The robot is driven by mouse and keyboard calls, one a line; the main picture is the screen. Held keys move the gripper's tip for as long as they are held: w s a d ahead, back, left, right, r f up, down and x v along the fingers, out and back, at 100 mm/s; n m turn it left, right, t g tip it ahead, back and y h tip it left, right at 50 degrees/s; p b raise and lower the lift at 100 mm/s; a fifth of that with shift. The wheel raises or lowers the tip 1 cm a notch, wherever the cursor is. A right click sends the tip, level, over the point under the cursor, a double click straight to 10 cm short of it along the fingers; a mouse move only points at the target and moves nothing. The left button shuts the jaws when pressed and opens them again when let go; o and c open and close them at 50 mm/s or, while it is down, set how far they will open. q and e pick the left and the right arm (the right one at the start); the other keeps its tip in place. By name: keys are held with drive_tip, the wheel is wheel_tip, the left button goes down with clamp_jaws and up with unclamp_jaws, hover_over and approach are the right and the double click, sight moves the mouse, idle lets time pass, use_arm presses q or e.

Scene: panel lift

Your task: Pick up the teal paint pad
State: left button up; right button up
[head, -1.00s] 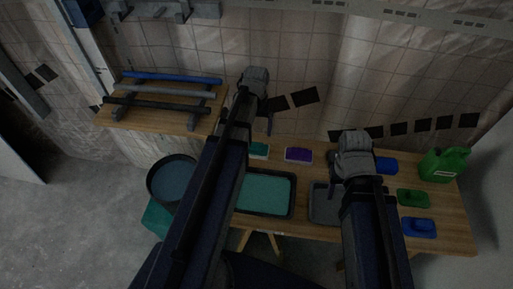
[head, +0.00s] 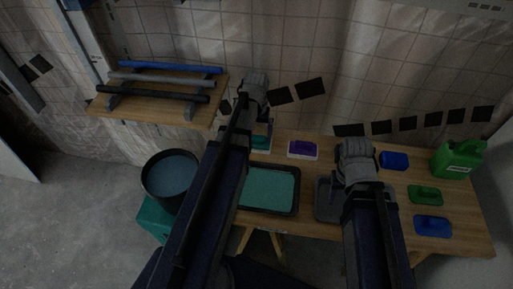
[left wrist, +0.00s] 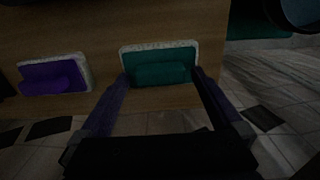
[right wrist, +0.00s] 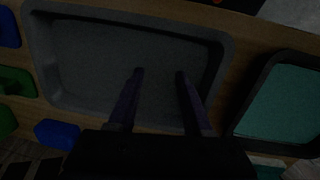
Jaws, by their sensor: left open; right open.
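The teal paint pad (left wrist: 160,66) lies on the wooden table in the left wrist view, teal with a pale fuzzy edge and a raised handle. In the head view the teal pad (head: 261,142) is partly hidden by my left arm. My left gripper (left wrist: 162,82) is open, its fingertips near the pad's two near corners; I cannot tell whether they touch it. It also shows in the head view (head: 256,124). My right gripper (right wrist: 159,72) is open and empty over a grey tray (right wrist: 44,60).
A purple pad (left wrist: 55,76) lies beside the teal one. A tray of teal paint (head: 270,188) is in front. Blue (head: 394,160) and green pads (head: 425,194) and a green jug (head: 458,158) are at the right. A shelf (head: 190,112) with rods stands at the left.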

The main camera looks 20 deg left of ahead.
sight(256, 136)
use_arm(q)
drive_tip(key=shift+f, duration=0.25)
use_arm(e)
drive_tip(key=shift+f, duration=0.2)
use_arm(q)
drive_tip(key=c, duration=1.2)
drive_tip(key=shift+r, duration=0.1)
wheel_tip(256, 136, up, 10)
drive_tip(key=p, duration=1)
use_arm(e)
wheel_tip(256, 136, up, 10)
use_arm(q)
drive_tip(key=o, duration=0.8)
drive_tip(key=c, duration=0.6)
